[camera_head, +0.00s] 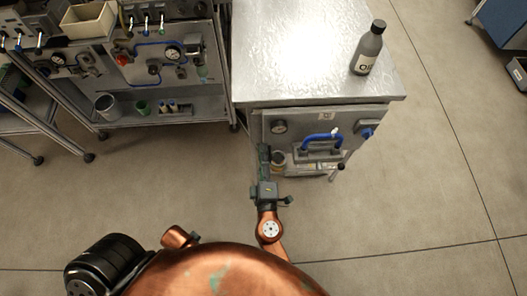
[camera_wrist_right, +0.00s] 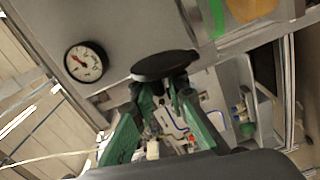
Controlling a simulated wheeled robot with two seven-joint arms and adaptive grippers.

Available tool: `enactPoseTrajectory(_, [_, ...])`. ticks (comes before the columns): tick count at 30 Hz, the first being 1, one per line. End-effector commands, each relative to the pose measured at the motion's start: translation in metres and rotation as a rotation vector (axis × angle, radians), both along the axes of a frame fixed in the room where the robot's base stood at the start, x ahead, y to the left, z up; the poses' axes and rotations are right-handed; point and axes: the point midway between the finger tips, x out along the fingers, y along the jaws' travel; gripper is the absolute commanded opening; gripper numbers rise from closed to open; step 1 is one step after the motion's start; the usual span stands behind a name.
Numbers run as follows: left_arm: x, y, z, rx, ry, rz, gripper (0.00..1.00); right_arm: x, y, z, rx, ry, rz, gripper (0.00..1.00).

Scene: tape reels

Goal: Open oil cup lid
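My right gripper (camera_head: 264,158) hangs in front of the cabinet's left front, below the gauge. In the right wrist view its green fingers (camera_wrist_right: 165,98) stand apart, with a gap between the tips. A dark round disc (camera_wrist_right: 165,65), which looks like the oil cup lid, lies right at the fingertips; whether they touch it is unclear. In the head view a small round cup (camera_head: 279,157) shows just right of the gripper, partly hidden. A grey oil bottle (camera_head: 367,52) with a black cap stands upright on the cabinet top. My left gripper is out of view.
The metal cabinet (camera_head: 300,85) carries a pressure gauge (camera_head: 279,127), also in the wrist view (camera_wrist_right: 85,62), and a blue handle (camera_head: 322,138). A panel cart (camera_head: 150,75) with gauges and blue pipes stands at the left. The floor right of the cabinet is clear.

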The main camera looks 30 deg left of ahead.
Motion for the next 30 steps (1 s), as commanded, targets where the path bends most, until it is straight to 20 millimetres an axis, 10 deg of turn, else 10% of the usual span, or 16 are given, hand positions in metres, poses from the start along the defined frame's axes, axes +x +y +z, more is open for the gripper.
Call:
enactPoseTrajectory(16, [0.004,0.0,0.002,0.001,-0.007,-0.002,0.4,-0.006,-0.006,-0.001,0.0,0.0,-0.003,0.26])
enactPoseTrajectory(30, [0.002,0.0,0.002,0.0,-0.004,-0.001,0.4,-0.08,-0.056,-0.001,-0.001,0.002,-0.003,0.26])
